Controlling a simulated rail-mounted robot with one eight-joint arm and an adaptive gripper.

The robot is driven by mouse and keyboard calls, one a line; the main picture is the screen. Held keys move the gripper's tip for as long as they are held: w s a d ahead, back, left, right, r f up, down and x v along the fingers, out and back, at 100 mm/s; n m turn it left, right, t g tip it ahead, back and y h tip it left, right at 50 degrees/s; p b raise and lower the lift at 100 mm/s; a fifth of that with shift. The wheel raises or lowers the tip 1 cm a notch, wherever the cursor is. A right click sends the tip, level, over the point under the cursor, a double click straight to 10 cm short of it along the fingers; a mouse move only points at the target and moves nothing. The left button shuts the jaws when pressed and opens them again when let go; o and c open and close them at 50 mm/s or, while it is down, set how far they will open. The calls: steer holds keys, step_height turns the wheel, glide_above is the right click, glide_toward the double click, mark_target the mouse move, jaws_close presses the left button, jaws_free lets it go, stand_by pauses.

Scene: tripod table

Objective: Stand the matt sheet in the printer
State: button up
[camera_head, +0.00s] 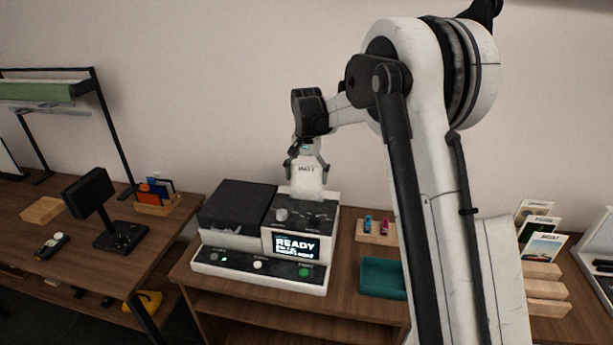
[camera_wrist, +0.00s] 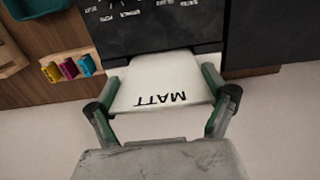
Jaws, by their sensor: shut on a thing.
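The matt sheet (camera_head: 308,180) is a white sheet with MATT printed on it. It stands upright at the back of the printer (camera_head: 262,280), and its lower edge meets the printer's rear top. In the wrist view the sheet (camera_wrist: 155,75) reads MATT upside down, and its far edge meets the dark printer top (camera_wrist: 160,25). I cannot tell how deep it sits in any slot. My gripper (camera_head: 307,163) is shut on the sheet's upper part, with one finger at each side; the fingers also show in the wrist view (camera_wrist: 162,98). The printer's screen reads READY.
A teal tray (camera_head: 383,279) and a wooden holder with small coloured cartridges (camera_head: 376,228) stand right of the printer. Picture cards (camera_head: 540,228) stand in wooden racks farther right. A left table holds a dark monitor-like device (camera_head: 90,192) and a card box (camera_head: 156,203).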

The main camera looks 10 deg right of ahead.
mark_target(307, 184)
steer(key=shift+f+b, duration=1)
steer(key=shift+f, duration=0.55)
steer(key=o, duration=0.9)
steer(key=shift+c, duration=0.2)
steer(key=shift+r+p, duration=1.9)
steer(key=shift+r, duration=2.6)
